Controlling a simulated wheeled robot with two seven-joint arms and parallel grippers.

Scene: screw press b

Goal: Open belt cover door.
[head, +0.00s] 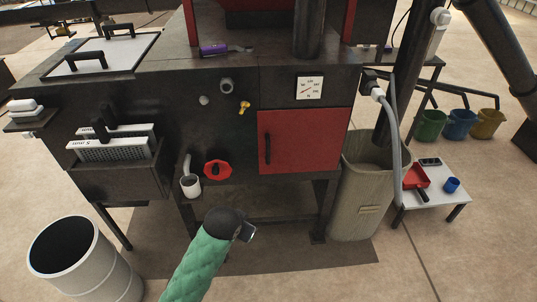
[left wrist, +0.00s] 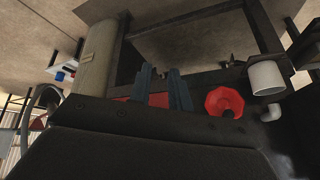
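A red door (head: 300,140) with a vertical black handle (head: 267,149) near its left edge is closed on the front of the dark machine. I take it as the belt cover door. My left gripper (head: 248,232), at the end of a green-sleeved arm, is below and left of the door, apart from it. In the left wrist view my two gripper fingers (left wrist: 162,82) stand apart with nothing between them. A strip of the red door (left wrist: 157,100) shows behind them; its handle cannot be made out there. My right gripper is in neither view.
A red handwheel (head: 217,169) and a white cup (head: 190,186) are left of the door; both show in the wrist view. A tall beige bin (head: 358,200) stands close to the door's right. A small white table (head: 435,193) is farther right. A white barrel (head: 75,265) is front left.

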